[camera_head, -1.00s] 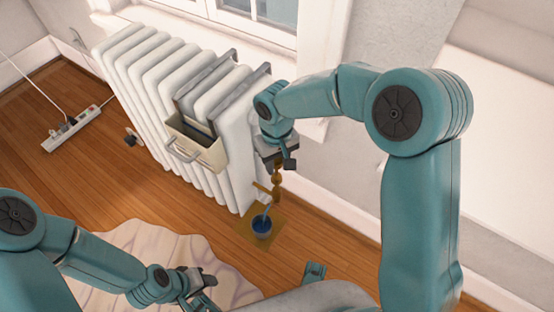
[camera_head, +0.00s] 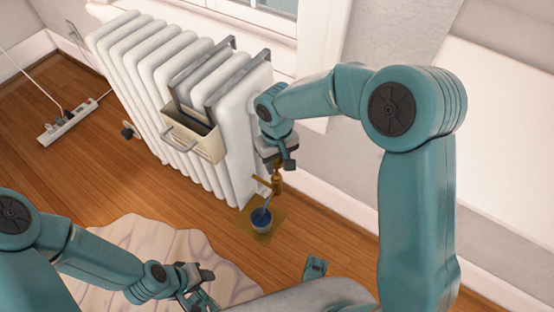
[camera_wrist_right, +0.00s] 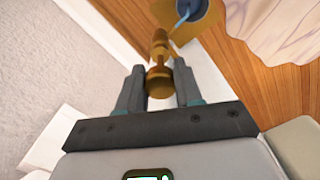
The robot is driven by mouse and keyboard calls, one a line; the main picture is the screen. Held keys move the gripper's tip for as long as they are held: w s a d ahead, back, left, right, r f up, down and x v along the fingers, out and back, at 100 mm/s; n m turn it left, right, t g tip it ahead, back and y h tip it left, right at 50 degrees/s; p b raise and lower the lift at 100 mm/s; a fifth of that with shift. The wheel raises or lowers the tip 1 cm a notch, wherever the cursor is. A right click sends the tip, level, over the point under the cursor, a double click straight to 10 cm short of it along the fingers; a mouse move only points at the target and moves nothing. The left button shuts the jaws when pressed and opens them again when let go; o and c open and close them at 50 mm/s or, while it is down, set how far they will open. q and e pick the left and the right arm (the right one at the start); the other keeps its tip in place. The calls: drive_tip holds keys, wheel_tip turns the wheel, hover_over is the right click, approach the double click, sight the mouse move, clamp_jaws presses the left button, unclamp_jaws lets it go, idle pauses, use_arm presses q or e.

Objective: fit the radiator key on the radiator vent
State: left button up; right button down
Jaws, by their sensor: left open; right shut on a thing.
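My right gripper (camera_head: 279,158) points down beside the right end of the white radiator (camera_head: 180,85). It is shut on a brass piece, which I take to be the radiator key (camera_head: 278,181). In the right wrist view the key's rounded brass body (camera_wrist_right: 159,80) sits between the fingers. A short brass stem, which looks like the radiator vent (camera_head: 262,184), sticks out by the radiator's end close to the key's lower part. I cannot tell whether the key is seated on it. My left gripper (camera_head: 203,288) is open and empty, low over the pale rug.
A blue-filled cup (camera_head: 261,218) stands on a brownish mat (camera_head: 262,237) below the brass parts. A cream box (camera_head: 205,148) hangs on the radiator's front. A power strip (camera_head: 66,124) lies at left. The pale rug (camera_head: 150,245) covers the floor in front.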

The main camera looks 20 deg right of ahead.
use_arm(q)
drive_tip(key=shift+w+f, duration=0.1)
drive_tip(key=shift+f, duration=0.15)
use_arm(e)
drive_tip(key=shift+f, duration=0.35)
drive_tip(key=c, duration=0.7)
unclamp_jaws()
use_arm(q)
wheel_tip(320, 180, up, 6)
drive_tip(key=s+d+p, duration=0.1)
drive_tip(key=p, duration=0.5)
drive_tip(key=shift+s+m+g, duration=0.25)
drive_tip(key=shift+m+g, duration=0.05)
use_arm(e)
wheel_tip(320, 180, up, 16)
drive_tip(key=shift+w+r, duration=0.15)
drive_tip(key=shift+r, duration=0.05)
use_arm(q)
drive_tip(key=shift+r, duration=0.1)
